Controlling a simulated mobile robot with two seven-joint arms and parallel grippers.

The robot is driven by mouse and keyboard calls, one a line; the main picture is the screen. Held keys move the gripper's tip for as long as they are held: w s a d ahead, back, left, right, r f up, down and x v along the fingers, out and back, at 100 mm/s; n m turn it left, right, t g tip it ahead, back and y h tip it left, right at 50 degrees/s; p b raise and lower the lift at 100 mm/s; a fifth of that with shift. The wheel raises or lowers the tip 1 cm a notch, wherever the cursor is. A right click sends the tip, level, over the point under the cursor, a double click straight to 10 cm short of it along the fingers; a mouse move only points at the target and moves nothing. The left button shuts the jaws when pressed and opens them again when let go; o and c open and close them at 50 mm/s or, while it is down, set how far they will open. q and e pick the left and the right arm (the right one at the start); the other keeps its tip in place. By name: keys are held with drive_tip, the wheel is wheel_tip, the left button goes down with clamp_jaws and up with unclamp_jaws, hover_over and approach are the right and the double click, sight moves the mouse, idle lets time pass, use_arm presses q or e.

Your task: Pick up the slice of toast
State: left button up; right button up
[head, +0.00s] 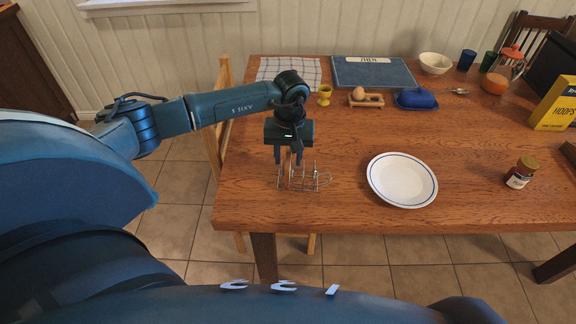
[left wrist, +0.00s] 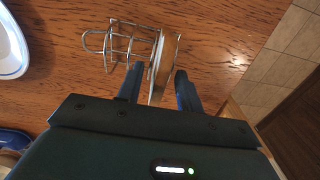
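The slice of toast (left wrist: 166,66) stands on edge at one end of a wire toast rack (left wrist: 122,46), seen nearly edge-on in the left wrist view. In the head view the rack (head: 311,180) is near the table's left front, and the toast is mostly hidden by my gripper. My left gripper (head: 288,160) points down over the rack's left end. Its two fingers (left wrist: 159,70) are apart, one on each side of the toast, with narrow gaps showing. My right gripper is not in view.
A white plate (head: 402,180) lies right of the rack, with a jam jar (head: 521,172) further right. An egg holder (head: 366,99), yellow egg cup (head: 324,95) and blue butter dish (head: 415,99) stand behind. A chair (head: 216,125) is at the left edge.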

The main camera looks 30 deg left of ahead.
use_arm(q)
clamp_jaws()
drive_tip(key=shift+r, duration=0.15)
